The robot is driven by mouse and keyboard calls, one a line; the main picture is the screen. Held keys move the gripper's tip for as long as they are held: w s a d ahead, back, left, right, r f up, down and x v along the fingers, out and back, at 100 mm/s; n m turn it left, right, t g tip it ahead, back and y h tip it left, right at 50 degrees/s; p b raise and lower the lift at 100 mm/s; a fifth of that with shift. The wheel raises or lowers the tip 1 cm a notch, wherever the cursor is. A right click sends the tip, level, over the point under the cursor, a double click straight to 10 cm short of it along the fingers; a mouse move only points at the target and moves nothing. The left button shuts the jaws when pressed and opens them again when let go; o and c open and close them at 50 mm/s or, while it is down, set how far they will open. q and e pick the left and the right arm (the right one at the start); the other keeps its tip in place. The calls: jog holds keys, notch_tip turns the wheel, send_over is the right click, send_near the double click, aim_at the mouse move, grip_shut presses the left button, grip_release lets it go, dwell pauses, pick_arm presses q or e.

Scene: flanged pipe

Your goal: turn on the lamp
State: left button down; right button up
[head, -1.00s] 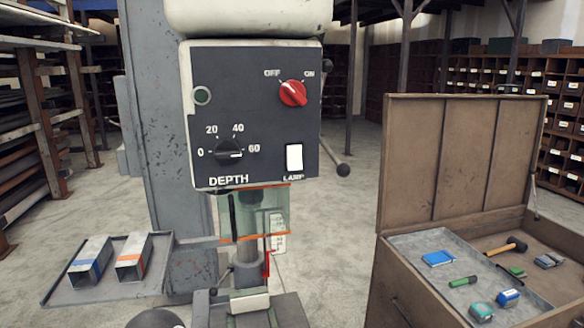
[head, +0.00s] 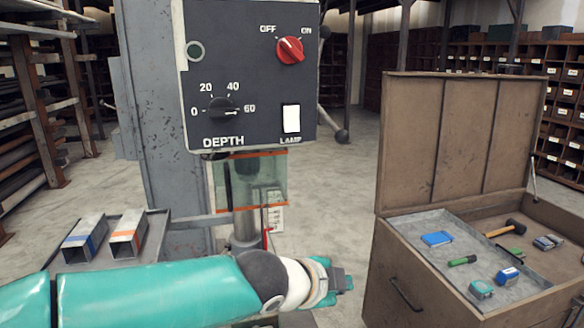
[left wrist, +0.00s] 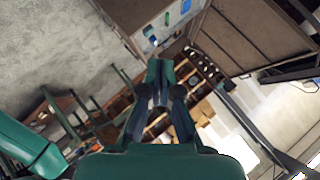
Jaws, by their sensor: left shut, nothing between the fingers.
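The lamp switch (head: 291,118) is a white rocker above the word LAMP, at the lower right of the dark control panel (head: 258,80). I cannot tell from its look whether it is on or off. My left gripper (head: 346,282) is shut and empty, in front of the machine and well below the panel, to the lower right of the switch and apart from it. Its fingers (left wrist: 160,78) show together in the left wrist view. My right gripper is not in view.
The panel also has a red OFF/ON knob (head: 290,50) and a black depth dial (head: 221,108). A clear guard (head: 270,180) hangs below. An open tool chest (head: 410,245) stands at right; a tray with metal bars (head: 128,235) is at left.

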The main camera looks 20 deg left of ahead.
pick_arm(q)
jog(key=s+a+r+m+t+b, duration=0.1)
jog(key=s+a+r+t, duration=0.2)
jog(key=r, duration=1)
jog(key=s+a+r+m+t+y, duration=0.1)
jog(key=s+a+r, duration=0.6)
jog(key=r, duration=0.7)
jog(key=m+t, duration=0.1)
jog(key=t, duration=0.1)
jog(key=shift+s+a+m+t+b, duration=0.2)
jog(key=shift+s+m+t+b, duration=0.1)
jog(key=shift+b, duration=0.05)
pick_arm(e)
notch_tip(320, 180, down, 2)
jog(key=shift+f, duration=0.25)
